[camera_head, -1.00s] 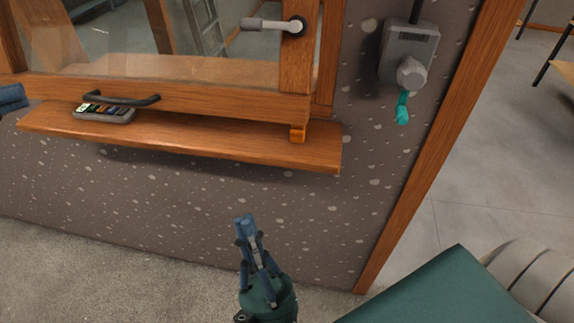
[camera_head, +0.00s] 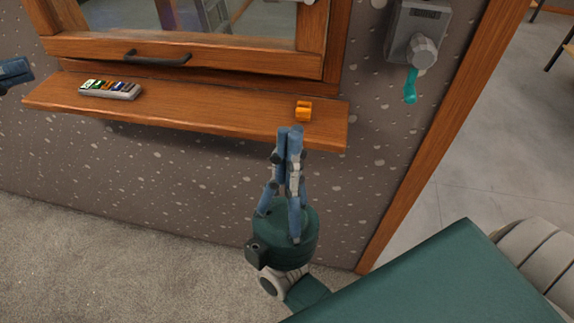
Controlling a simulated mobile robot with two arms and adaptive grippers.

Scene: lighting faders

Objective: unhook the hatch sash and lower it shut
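The hatch sash (camera_head: 225,57) is a wooden-framed glass panel at the top of the view, with a dark bar handle (camera_head: 157,58) on its bottom rail. A strip of shelf shows below the rail. The sash's upper part is out of view, and only a sliver of a grey lever shows at the top edge. No hook can be made out. My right gripper (camera_head: 290,131) points up just in front of the shelf's right part, its fingertips together and empty, apart from the sash. My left gripper (camera_head: 14,74) is partly cut off at the left edge; its fingers are unclear.
A wooden shelf (camera_head: 200,112) juts out under the sash. On it lie a grey device (camera_head: 110,90) with coloured keys and a small orange block (camera_head: 303,112). A grey wall box (camera_head: 418,30) with a teal lever (camera_head: 410,86) hangs right of the frame. Carpet below is clear.

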